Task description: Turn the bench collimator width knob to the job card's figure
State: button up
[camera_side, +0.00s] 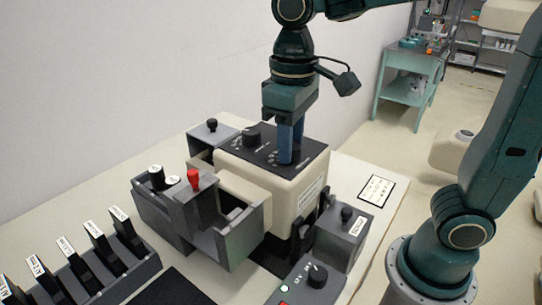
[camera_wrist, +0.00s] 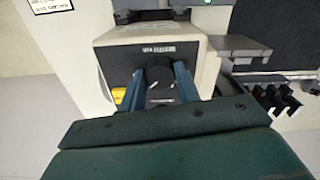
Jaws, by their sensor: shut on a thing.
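The bench collimator (camera_side: 305,185) is a cream housing with a black top panel (camera_side: 238,145). One dark knob (camera_side: 252,134) stands free on the panel's left part. My gripper (camera_side: 290,157) points straight down at the panel's right part, its blue fingers hiding what is between them in the side view. In the wrist view my gripper (camera_wrist: 160,90) is shut on a dark round knob (camera_wrist: 160,82), with light marks beside it. The panel lettering is too small to read, so I cannot tell its setting. The job card (camera_side: 377,190) lies flat on the bench; its figure is unreadable.
A grey box with a red knob (camera_side: 193,179) stands at the collimator's left. A small grey box (camera_side: 343,232) with a black knob is at its right. A rack of labelled black plates (camera_side: 85,265) and a control box (camera_side: 308,284) are at the front.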

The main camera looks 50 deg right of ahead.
jog(key=shift+r+m, duration=0.1)
jog(key=shift+m, duration=0.3)
jog(key=o, duration=1)
jog(key=shift+r, duration=0.1)
jog(key=shift+r, duration=6.75)
